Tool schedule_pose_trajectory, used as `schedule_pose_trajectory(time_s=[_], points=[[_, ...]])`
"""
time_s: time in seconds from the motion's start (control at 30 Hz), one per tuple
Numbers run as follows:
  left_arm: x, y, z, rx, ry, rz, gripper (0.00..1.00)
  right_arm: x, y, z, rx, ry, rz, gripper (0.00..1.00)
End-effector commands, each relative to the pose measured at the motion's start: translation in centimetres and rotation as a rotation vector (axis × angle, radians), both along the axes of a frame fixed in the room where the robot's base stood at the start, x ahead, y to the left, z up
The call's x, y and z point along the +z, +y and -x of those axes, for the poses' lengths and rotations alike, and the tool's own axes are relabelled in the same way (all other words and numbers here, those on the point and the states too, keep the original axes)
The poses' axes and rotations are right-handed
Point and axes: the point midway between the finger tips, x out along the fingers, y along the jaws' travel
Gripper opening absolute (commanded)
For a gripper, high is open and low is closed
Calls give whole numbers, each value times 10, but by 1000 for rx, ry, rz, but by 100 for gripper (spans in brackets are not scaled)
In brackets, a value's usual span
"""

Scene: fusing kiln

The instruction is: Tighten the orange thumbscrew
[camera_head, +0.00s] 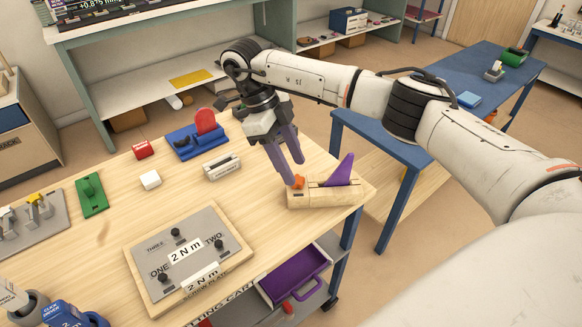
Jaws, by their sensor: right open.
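The orange thumbscrew (298,181) sits on the left part of a pale wooden block (318,198) near the table's right end. A purple fin-shaped piece (343,172) stands up from the same block, to the right of the thumbscrew. My right gripper (292,172) reaches down over the block with its two purple fingers apart. Its fingertips are right at the thumbscrew and partly overlap it in the picture; I cannot tell whether they touch it. My left gripper does not show.
A board with several black screws (228,216) and "2 N m" labels lies front centre. A purple drawer (296,276) is below the table.

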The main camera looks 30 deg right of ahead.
Motion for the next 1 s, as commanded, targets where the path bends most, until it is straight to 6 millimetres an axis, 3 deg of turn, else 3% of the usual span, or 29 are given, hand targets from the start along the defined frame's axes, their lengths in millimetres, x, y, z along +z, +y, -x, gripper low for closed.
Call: schedule_pose_trajectory(time_s=[0.17,0.43,0.6,1.0], points=[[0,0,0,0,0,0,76,11,0,0,0,-1,0,45],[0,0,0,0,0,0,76,12,0,0,0,1,0,45],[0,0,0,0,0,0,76,12,0,0,0,1,-1,67],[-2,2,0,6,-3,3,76,17,1,-2,0,-2,0,67]])
